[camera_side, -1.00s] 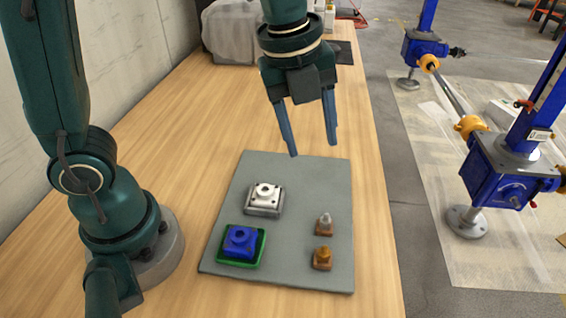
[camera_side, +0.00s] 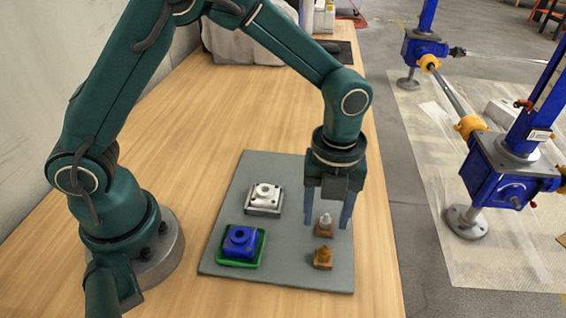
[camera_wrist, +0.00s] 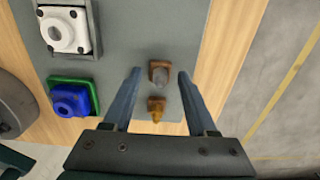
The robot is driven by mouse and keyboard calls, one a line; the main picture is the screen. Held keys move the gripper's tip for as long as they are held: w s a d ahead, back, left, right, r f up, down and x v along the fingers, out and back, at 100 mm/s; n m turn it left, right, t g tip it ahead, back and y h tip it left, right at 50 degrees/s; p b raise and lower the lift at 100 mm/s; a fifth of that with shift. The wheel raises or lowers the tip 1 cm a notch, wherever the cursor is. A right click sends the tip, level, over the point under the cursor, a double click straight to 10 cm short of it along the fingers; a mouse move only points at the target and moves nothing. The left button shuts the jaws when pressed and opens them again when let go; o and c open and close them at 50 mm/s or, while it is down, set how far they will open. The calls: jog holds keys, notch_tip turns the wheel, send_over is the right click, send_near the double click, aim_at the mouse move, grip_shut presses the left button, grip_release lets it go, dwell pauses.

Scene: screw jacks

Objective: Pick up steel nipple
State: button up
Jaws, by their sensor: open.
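The steel nipple (camera_side: 325,219) is a small grey pointed piece, upright in a brown block (camera_side: 324,231) on the right of the grey mat. My gripper (camera_side: 327,226) is open, pointing down, with its fingers on either side of the nipple in the side view. In the wrist view, the steel nipple (camera_wrist: 160,77) lies between the tips of the open gripper (camera_wrist: 160,75), with gaps to both fingers. I cannot tell how far the fingertips are above the mat. A brass nipple (camera_side: 323,253) stands in a second brown block, nearer the side camera.
A white housing in a grey tray (camera_side: 264,198) and a blue housing (camera_side: 240,240) in a green tray (camera_side: 224,258) sit on the left of the mat (camera_side: 300,277).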

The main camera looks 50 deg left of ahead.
aim_at(327, 220)
grip_shut()
dwell(0.3)
jog(key=shift+r, duration=0.6)
notch_tip(327, 220, up, 3)
jog(key=shift+w+f, duration=0.1)
jog(key=s+a+r, duration=0.4)
jog(key=a+r, duration=0.2)
jog(key=a, duration=0.5)
jog(key=shift+s+r, duration=0.2)
jog(key=shift+s, duration=0.15)
